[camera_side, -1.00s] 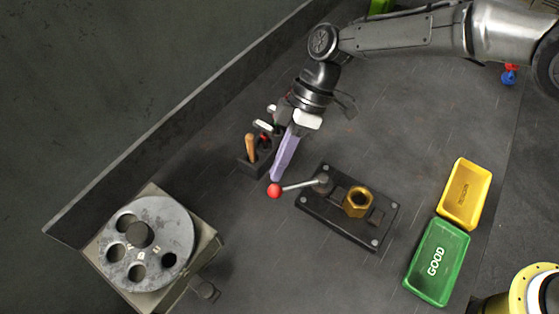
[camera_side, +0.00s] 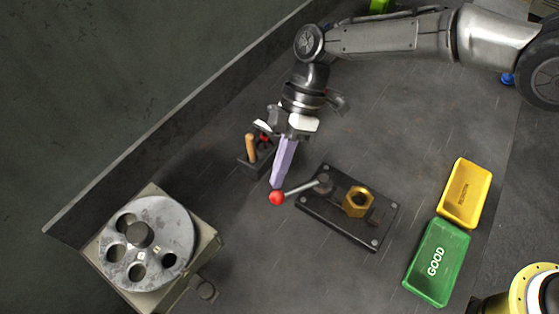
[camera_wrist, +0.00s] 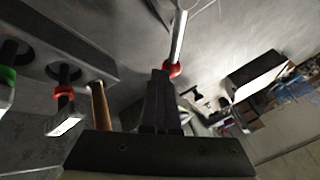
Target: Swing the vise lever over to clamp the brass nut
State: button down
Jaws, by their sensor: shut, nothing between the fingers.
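The vise lever (camera_side: 301,188) is a thin metal rod ending in a red ball (camera_side: 277,198). It points left from its pivot on the dark vise plate (camera_side: 333,229). The brass nut (camera_side: 357,201) sits on the plate, right of the pivot. My gripper (camera_side: 278,184) has pale purple fingers, shut with nothing between them. Their tips are right at the red ball, touching or nearly so. In the wrist view the red ball (camera_wrist: 172,69) shows just beyond my dark fingertips (camera_wrist: 161,74), with the rod (camera_wrist: 180,35) running up from it. The nut is not visible there.
A tool rack (camera_side: 257,162) with a wooden handle stands close behind and left of my gripper. A round die with several holes (camera_side: 150,245) is at lower left. A yellow tray (camera_side: 465,194) and a green GOOD tray (camera_side: 437,262) lie to the right.

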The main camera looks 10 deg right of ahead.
aim_at(283, 195)
jog(key=s+n+g+h, duration=0.1)
jog(key=s+n+h, duration=0.1)
jog(key=s+n, duration=0.1)
jog(key=shift+s+n, duration=0.15)
jog(key=shift+n, duration=0.55)
jog(key=s+n+h, duration=0.1)
jog(key=n, duration=0.1)
jog(key=shift+s+d+n+g+h, duration=0.3)
jog(key=shift+s+d+n+h, duration=0.1)
jog(key=n, duration=0.1)
jog(key=s+d+n+h, duration=0.1)
jog(key=shift+s+n+h, duration=0.3)
jog(key=shift+s+d, duration=0.7)
jog(key=shift+d, duration=0.3)
jog(key=shift+s+d, duration=0.25)
jog(key=shift+d, duration=0.15)
jog(key=shift+d+f, duration=0.1)
jog(key=shift+f, duration=0.1)
jog(key=v, duration=1.2)
jog(key=shift+r, duration=0.35)
